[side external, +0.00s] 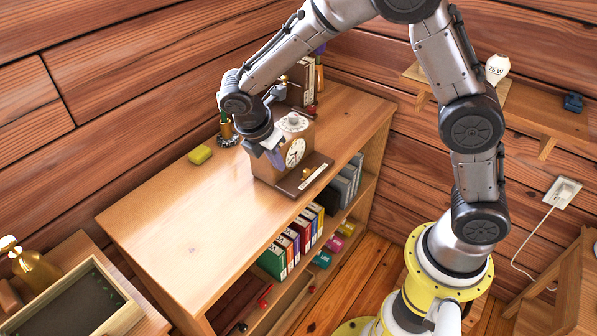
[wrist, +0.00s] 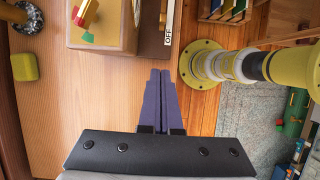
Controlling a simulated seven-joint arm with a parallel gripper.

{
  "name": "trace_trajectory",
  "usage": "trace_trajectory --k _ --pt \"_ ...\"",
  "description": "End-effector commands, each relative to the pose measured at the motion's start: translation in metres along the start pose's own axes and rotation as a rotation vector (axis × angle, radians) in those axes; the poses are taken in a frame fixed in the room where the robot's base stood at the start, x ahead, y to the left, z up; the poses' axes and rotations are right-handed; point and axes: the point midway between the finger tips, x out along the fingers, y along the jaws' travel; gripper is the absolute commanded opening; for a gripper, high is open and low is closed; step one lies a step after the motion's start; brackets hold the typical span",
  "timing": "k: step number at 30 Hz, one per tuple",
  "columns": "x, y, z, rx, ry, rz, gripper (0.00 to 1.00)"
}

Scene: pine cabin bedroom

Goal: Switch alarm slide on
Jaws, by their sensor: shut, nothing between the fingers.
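The wooden alarm clock (side external: 291,140) stands on the shelf top, with a white face and a round white dial on top. A dark base plate (side external: 303,180) in front of it carries a brass knob (side external: 307,173) and a pale label strip. In the wrist view the clock body (wrist: 112,38) is at the top, and the strip (wrist: 169,28) reads "OFF" at its near end. My gripper (side external: 276,159) is shut and empty, beside the clock's left side in the side view. In the wrist view its purple fingertips (wrist: 160,73) point towards the base plate, with a visible gap.
A yellow block (side external: 200,155) lies on the shelf top (side external: 165,215) to the left. A plant pot (side external: 226,128) and books (side external: 305,85) stand behind. Binders (side external: 290,240) fill the shelf below the front edge. The shelf top's left part is clear.

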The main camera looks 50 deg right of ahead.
Motion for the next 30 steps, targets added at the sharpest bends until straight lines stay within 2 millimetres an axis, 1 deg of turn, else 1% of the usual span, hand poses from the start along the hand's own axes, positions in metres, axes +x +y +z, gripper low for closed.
trace_trajectory --k 5,8,21,24,30 --pt "0.007 0.000 0.001 0.001 -0.001 -0.001 0.00" --pt "0.019 -0.001 0.000 0.002 -0.001 -0.005 0.00" --pt "0.103 -0.001 0.000 0.001 0.000 -0.006 0.00" --pt "0.107 0.000 0.017 0.006 0.001 -0.001 0.00" --pt "0.114 0.000 0.034 0.003 0.000 -0.001 0.00"
